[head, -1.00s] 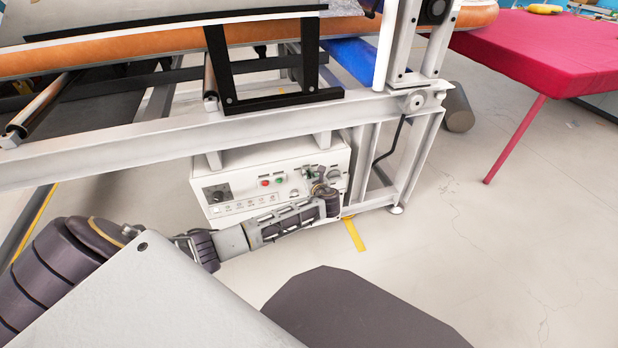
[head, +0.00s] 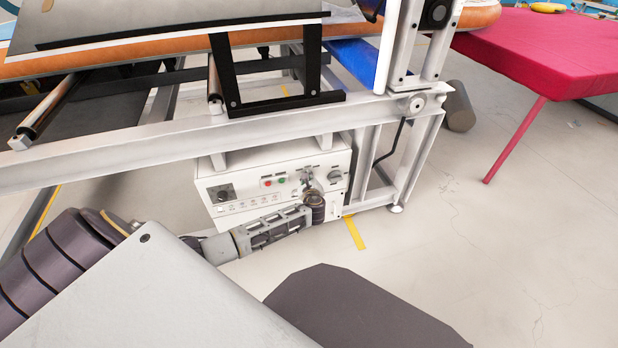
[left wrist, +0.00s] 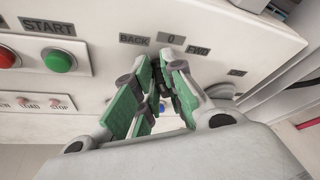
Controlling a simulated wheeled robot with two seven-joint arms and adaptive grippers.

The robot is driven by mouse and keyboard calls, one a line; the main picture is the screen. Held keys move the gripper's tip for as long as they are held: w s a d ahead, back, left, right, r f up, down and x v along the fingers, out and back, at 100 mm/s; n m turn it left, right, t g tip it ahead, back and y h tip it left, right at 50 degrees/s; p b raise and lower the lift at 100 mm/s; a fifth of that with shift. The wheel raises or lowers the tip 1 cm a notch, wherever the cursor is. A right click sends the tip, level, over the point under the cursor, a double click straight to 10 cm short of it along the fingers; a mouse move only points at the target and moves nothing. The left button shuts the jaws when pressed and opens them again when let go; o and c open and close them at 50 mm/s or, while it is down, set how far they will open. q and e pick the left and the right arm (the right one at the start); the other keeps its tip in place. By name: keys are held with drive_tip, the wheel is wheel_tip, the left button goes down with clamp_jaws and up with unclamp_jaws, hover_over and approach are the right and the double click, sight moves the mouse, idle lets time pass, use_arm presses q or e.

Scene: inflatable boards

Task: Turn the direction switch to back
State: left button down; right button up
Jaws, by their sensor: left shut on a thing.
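The direction switch (left wrist: 162,72) is a small dark knob under the BACK, 0 and FWD labels on the white control box (head: 235,183). My left gripper (left wrist: 165,62) is shut on the switch, with its green-padded fingers on either side of it. The fingers hide most of the knob, so its exact pointing cannot be told. In the head view my left gripper (head: 308,181) is at the right half of the box front, and the wrist covers part of the panel. My right gripper is not in view.
A red button (left wrist: 8,57) and a green START button (left wrist: 58,61) sit left of the switch. Another knob (head: 335,177) is to its right. The frame beam (head: 130,140) runs above the box. Open floor and a red table (head: 560,50) lie to the right.

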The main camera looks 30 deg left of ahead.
use_arm(q)
drive_tip(key=shift+s+d+f+n+t+h+b, duration=0.15)
drive_tip(key=shift+f+n+t+h+b, duration=0.35)
drive_tip(key=shift+n, duration=0.6)
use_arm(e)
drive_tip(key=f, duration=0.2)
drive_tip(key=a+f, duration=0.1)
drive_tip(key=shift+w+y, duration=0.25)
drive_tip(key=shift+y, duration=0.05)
use_arm(q)
drive_tip(key=shift+r, duration=0.1)
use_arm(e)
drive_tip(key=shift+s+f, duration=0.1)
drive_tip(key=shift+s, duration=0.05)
use_arm(q)
drive_tip(key=c, duration=1.6)
unclamp_jaws()
drive_tip(key=shift+c, duration=0.2)
drive_tip(key=shift+o, duration=0.7)
drive_tip(key=shift+w+f, duration=0.2)
drive_tip(key=shift+w, duration=0.1)
drive_tip(key=shift+s+r, duration=0.15)
drive_tip(key=shift+r, duration=0.1)
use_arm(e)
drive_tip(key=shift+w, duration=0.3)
